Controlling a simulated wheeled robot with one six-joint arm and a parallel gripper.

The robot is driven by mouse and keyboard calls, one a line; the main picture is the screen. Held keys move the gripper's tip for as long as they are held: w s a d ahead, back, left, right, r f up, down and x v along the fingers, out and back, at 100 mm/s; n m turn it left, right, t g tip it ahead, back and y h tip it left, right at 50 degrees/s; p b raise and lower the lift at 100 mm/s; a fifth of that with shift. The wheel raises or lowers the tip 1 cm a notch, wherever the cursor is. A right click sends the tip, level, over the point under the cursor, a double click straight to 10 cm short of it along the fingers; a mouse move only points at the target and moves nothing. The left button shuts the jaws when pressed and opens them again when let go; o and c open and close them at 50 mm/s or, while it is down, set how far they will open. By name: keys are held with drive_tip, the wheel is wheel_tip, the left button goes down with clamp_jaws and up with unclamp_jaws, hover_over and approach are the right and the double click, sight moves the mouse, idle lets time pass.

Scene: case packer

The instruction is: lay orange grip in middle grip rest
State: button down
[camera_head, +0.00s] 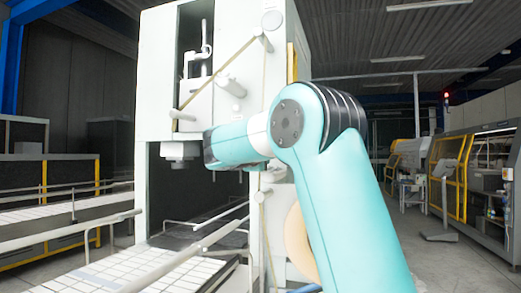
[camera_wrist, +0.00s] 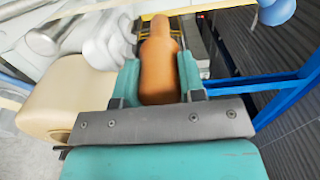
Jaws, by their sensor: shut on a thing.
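The orange grip (camera_wrist: 158,66) shows in the wrist view, upright in the picture, between the two teal fingers of my gripper (camera_wrist: 158,82). My gripper is shut on its lower part. The head view shows my teal arm reaching toward the white machine, but the gripper and the orange grip are hidden there. I cannot make out the middle grip rest in either view.
A tall white case-packing machine (camera_head: 225,75) stands ahead. A tiled conveyor (camera_head: 120,270) with metal rails runs at the lower left. In the wrist view, a cream rounded part (camera_wrist: 75,85) lies left of my gripper and a blue bar (camera_wrist: 290,95) right.

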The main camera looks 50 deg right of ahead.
drive_tip(key=shift+w+d, duration=0.1)
drive_tip(key=shift+d, duration=0.2)
drive_tip(key=shift+f+b, duration=0.3)
idle(0.3)
drive_tip(key=shift+a+f+b, duration=0.2)
drive_tip(key=shift+f+b, duration=0.9)
drive_tip(key=shift+b, duration=0.4)
unclamp_jaws()
drive_tip(key=shift+f, duration=0.1)
